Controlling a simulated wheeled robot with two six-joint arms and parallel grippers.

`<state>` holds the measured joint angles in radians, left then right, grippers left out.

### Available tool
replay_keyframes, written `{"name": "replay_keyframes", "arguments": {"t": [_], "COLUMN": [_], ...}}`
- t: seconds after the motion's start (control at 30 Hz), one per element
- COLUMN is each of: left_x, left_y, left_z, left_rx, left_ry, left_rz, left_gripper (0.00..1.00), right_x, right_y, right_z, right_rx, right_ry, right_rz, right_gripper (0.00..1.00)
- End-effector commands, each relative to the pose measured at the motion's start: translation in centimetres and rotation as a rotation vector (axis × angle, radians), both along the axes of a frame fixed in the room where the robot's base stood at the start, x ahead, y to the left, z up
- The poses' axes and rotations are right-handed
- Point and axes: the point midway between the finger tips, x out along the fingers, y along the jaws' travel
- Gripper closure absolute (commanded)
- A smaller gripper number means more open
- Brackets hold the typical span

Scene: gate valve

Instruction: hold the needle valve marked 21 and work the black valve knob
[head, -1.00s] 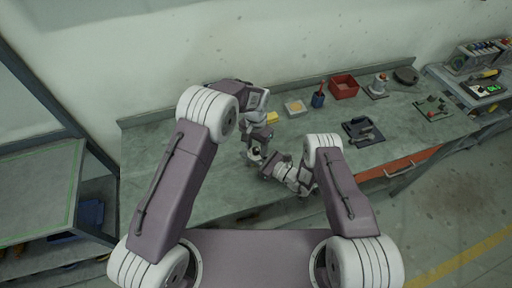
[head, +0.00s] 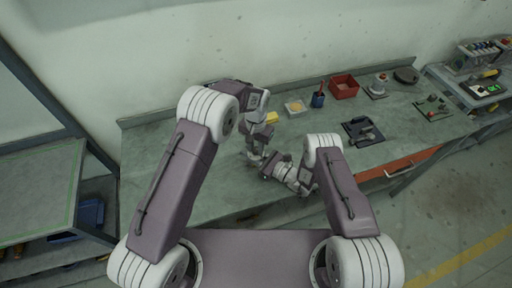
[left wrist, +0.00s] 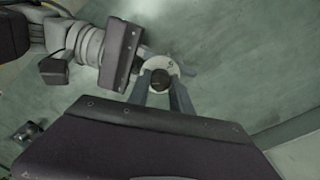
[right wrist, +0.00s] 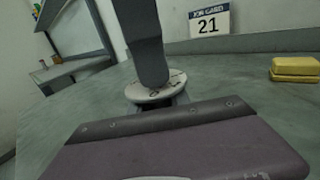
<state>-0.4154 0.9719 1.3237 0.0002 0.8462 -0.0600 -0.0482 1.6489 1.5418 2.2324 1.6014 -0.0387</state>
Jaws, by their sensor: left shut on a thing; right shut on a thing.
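The needle valve (left wrist: 173,66) shows in the left wrist view as a pale round plate with the black valve knob (left wrist: 160,79) at its centre. Its body below is mostly hidden. My left gripper (left wrist: 161,88) points down from above, its two grey fingers closed on either side of the knob. My right gripper (left wrist: 142,62) comes in from the left of that view and is shut on the valve body under the plate. In the right wrist view a left finger hides the knob above the pale plate (right wrist: 156,94). No number is readable on the valve.
A card marked 21 (right wrist: 209,22) stands at the bench's back edge. A yellow block (right wrist: 295,70) lies nearby. Farther right are a blue cup (head: 317,100), red bin (head: 344,87) and dark tray (head: 363,131). The bench front (head: 205,182) is clear.

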Motion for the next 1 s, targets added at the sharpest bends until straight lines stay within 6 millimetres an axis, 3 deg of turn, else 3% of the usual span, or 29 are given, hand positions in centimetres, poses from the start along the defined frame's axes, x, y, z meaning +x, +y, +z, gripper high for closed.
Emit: {"name": "replay_keyframes", "arguments": {"t": [1.0], "left_x": [0.07], "left_y": [0.11], "left_z": [0.09], "left_rx": [0.000], "left_ry": [-0.002], "left_rz": [0.953], "left_gripper": [1.00], "right_x": [0.00], "right_y": [-0.04], "right_z": [-0.03], "right_rx": [-0.001], "right_ry": [0.001], "right_rz": [-0.001], "right_gripper": [1.00]}}
